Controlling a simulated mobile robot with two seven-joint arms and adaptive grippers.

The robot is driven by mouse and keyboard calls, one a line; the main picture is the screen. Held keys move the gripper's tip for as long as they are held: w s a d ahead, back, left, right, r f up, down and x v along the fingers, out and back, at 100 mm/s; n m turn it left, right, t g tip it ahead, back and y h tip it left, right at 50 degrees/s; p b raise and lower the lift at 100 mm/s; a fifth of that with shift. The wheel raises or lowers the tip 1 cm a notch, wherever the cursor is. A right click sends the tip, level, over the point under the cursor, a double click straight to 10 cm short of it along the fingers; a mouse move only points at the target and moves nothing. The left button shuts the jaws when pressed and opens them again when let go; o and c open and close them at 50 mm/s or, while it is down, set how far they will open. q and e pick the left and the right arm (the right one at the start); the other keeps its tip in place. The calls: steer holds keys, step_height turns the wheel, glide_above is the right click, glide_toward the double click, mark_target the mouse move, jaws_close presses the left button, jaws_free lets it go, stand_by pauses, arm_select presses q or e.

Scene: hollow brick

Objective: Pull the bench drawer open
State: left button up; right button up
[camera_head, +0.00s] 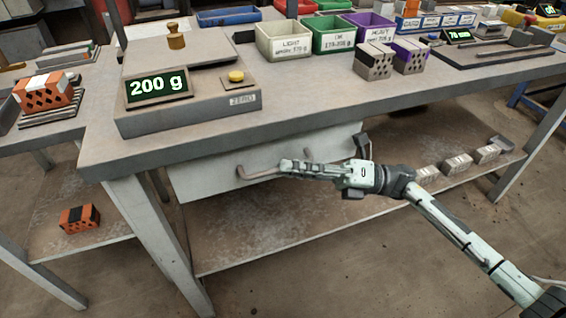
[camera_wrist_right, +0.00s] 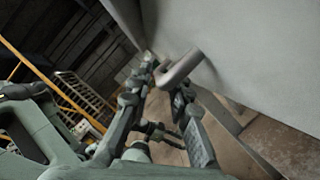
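The bench drawer (camera_head: 205,178) is a grey front under the bench top. It looks shut. Its bar handle (camera_head: 258,174) sticks out from the front; it also shows as a rounded grey bar in the right wrist view (camera_wrist_right: 183,67). My right gripper (camera_head: 287,167) is at the right part of the handle. In the right wrist view my right gripper's fingers (camera_wrist_right: 163,85) stand apart, with the handle's end at their tips, overlapping the right-hand finger. I cannot tell whether a finger touches it. My left gripper is not in view.
The bench top (camera_head: 300,108) carries a scale (camera_head: 190,100) reading 200 g, several bins and grey bricks (camera_head: 375,62). A lower shelf (camera_head: 270,225) holds light blocks (camera_head: 457,164) at the right. A bench leg (camera_head: 158,235) stands left of the drawer. The floor in front is clear.

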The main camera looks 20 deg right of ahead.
steer(key=shift+x, duration=0.95)
steer(key=shift+c, duration=0.6)
jaws_close()
